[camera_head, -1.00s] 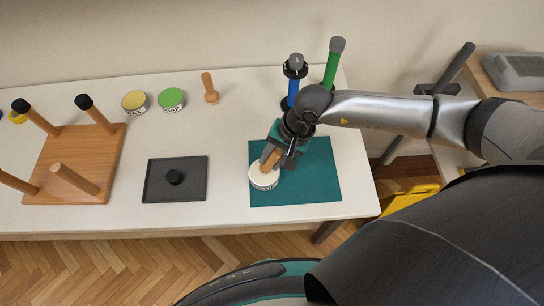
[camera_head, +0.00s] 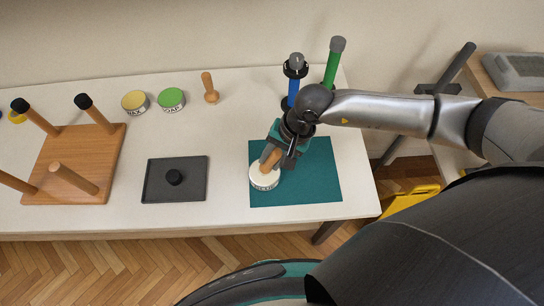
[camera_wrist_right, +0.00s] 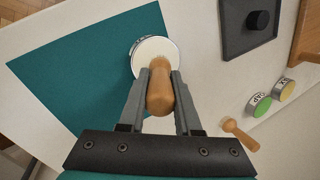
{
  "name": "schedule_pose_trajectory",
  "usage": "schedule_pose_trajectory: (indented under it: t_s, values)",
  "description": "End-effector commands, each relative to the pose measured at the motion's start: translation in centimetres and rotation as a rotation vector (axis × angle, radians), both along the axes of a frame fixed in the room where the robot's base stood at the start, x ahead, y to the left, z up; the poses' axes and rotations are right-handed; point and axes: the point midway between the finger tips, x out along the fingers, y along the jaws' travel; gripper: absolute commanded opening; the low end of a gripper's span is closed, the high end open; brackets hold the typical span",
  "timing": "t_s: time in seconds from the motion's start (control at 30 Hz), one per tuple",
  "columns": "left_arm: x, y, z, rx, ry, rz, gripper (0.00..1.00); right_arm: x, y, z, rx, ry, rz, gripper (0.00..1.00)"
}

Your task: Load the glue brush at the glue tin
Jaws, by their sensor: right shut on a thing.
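My right gripper (camera_head: 276,153) is shut on the wooden handle of the glue brush (camera_head: 269,160), which also shows between the fingers in the wrist view (camera_wrist_right: 160,92). The brush points down at the white-topped glue tin (camera_head: 264,182). The tin stands on the left part of the teal mat (camera_head: 318,178) and also shows in the wrist view (camera_wrist_right: 145,47). The brush's lower end meets the white top of the tin; its bristles are hidden, so I cannot tell how deep they are. My left gripper is not in view.
A dark tray (camera_head: 152,190) with a black knob lies left of the mat. A pegged wooden board (camera_head: 78,150) is far left. Blue (camera_head: 293,92) and green (camera_head: 333,65) posts rise behind my arm.

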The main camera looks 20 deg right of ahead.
Motion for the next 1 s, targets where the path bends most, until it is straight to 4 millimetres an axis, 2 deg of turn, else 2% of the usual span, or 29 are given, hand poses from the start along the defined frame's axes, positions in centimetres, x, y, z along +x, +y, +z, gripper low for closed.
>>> schedule_pose_trajectory:
  t_s: [0.27,1.0]
  values:
    - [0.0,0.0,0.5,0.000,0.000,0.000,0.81,-0.2,-0.1,0.4,-0.003,0.005,0.001,0.00]
    - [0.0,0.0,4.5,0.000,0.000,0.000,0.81,0.0,0.0,6.5,-0.002,0.001,0.000,0.00]
